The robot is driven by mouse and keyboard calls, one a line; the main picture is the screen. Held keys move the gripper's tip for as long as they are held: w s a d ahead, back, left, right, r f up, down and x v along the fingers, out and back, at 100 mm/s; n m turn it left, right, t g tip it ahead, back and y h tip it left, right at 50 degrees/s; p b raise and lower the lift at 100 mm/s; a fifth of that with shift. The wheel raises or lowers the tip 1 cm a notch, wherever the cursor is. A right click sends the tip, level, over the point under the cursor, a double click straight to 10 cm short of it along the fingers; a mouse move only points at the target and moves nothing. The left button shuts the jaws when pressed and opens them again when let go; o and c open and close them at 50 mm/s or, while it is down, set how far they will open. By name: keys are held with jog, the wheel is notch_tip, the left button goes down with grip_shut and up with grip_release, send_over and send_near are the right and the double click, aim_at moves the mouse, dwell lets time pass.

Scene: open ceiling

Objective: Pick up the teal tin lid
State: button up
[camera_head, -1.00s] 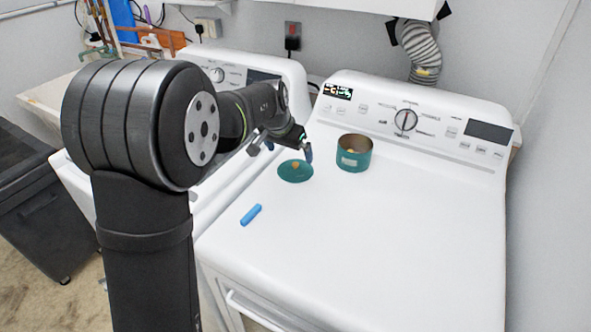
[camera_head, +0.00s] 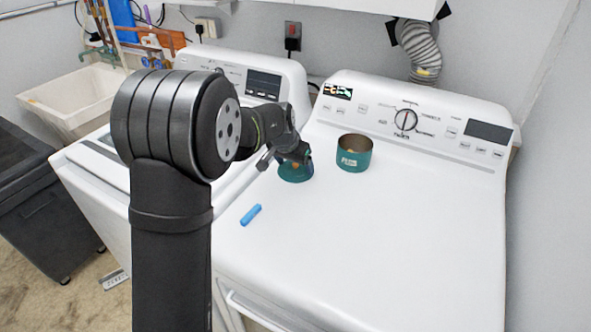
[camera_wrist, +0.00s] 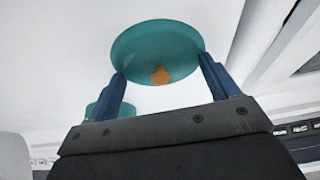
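The teal tin lid (camera_head: 295,174) with an orange knob lies on the white appliance top. In the wrist view the lid (camera_wrist: 155,50) is ahead of my gripper (camera_wrist: 162,68), with its orange knob between the two blue fingers. The fingers are wide apart, with gaps on both sides of the knob. Their tips are close to the lid's near rim; I cannot tell whether they touch it. In the head view my gripper (camera_head: 292,160) is low over the lid and hides part of it.
An open teal tin (camera_head: 354,155) stands right of the lid, with something inside. A blue stick-like object (camera_head: 251,215) lies in front of the lid. The control panel (camera_head: 405,120) rises behind. The right and front of the top are clear.

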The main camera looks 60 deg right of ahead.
jog(key=c, duration=0.7)
jog(key=shift+a+f, duration=0.1)
jog(key=shift+f, duration=0.05)
jog(key=shift+c, duration=0.2)
